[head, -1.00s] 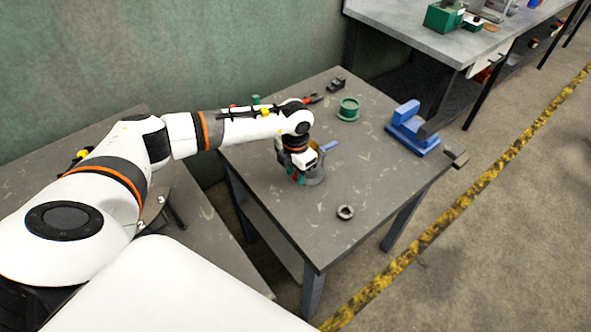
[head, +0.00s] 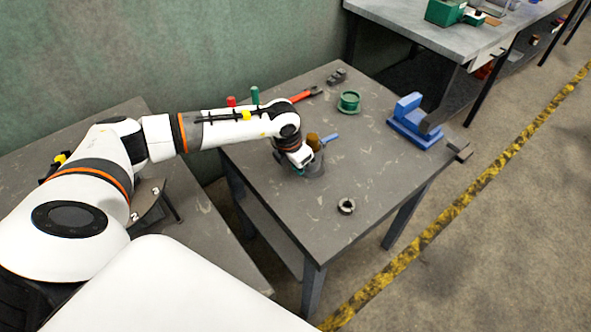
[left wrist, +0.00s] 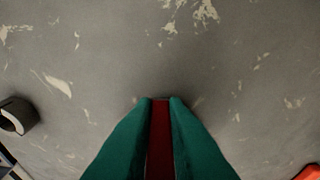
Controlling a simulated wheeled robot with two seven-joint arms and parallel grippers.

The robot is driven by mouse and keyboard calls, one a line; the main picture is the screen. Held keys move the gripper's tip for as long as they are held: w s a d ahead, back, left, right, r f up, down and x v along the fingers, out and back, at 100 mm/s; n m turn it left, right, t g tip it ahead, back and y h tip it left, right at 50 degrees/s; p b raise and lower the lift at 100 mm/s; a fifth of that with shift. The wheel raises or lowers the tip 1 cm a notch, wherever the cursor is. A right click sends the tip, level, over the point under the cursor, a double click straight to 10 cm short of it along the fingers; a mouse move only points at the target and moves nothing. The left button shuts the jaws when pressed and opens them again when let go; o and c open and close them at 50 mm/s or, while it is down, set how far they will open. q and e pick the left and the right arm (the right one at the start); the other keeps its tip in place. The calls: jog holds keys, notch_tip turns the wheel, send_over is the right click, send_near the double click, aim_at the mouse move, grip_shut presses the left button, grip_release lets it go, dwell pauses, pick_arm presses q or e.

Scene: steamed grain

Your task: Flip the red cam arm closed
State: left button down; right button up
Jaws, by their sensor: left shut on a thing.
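My left gripper (left wrist: 160,105) has green fingers and is shut on a narrow dark red piece (left wrist: 160,140), which looks like the red cam arm. My right gripper is not in view.
On the table (head: 270,210) are a dark ring (head: 346,206), a green spool-like part (head: 349,102), a blue vise-like block (head: 412,122) and a red-handled tool (head: 306,94). Red (head: 231,101) and green (head: 255,95) upright pieces show behind my arm.

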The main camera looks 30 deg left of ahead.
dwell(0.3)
pick_arm(q)
jog(key=c, duration=1.4)
grip_release()
jog(key=shift+c, duration=0.2)
jog(key=b+v, duration=0.1)
jog(key=v, duration=1.1)
jog(key=shift+s, duration=0.15)
jog(key=shift+r, duration=0.1)
